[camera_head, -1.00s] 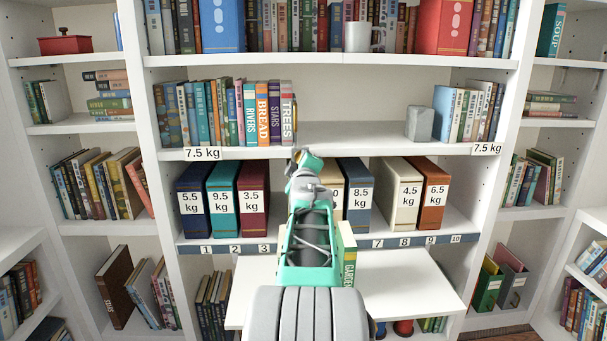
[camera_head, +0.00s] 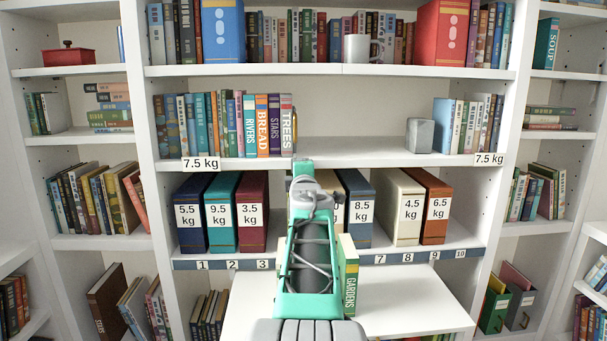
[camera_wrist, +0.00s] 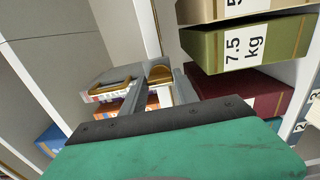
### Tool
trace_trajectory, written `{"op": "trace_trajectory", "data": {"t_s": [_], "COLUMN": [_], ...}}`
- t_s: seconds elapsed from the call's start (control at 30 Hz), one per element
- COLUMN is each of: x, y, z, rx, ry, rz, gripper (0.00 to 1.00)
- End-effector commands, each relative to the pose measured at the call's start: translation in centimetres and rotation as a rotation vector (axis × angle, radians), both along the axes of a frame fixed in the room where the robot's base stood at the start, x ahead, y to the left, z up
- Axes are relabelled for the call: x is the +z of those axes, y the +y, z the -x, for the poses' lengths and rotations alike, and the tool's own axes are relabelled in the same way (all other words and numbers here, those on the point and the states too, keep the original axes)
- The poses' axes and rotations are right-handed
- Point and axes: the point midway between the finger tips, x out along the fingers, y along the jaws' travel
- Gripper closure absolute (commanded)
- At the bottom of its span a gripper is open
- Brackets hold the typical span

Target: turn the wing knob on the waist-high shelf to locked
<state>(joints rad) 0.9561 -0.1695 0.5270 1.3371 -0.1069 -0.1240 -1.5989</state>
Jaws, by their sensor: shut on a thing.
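In the wrist view, the two grey fingers of my gripper (camera_wrist: 157,95) reach forward on either side of a small brass-coloured rounded piece, which looks like the wing knob (camera_wrist: 159,73). My gripper is shut on it. The fingers and my own wrist hide much of the knob, so its angle and any locked mark cannot be read. In the head view, my arm reaches up the middle to the row of weight-labelled binders, and its end hides the fingertips and the knob.
A green binder marked 7.5 kg (camera_wrist: 245,45) is close to the right of my fingers in the wrist view. Dark blue (camera_head: 190,215) and orange (camera_head: 436,208) binders flank my arm. A Gardens book (camera_head: 348,275) stands beside it on a white ledge (camera_head: 400,310).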

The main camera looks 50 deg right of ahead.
Motion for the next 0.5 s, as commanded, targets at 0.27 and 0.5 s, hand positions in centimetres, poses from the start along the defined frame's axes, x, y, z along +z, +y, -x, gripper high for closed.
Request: {"op": "trace_trajectory", "data": {"t_s": [0.27, 0.5], "x": [-0.54, -0.36], "y": [-0.05, -0.04], "z": [-0.02, -0.01], "rx": [0.000, 0.000], "ry": [0.007, 0.004], "rz": [-0.007, -0.005], "gripper": [1.00, 0.46]}}
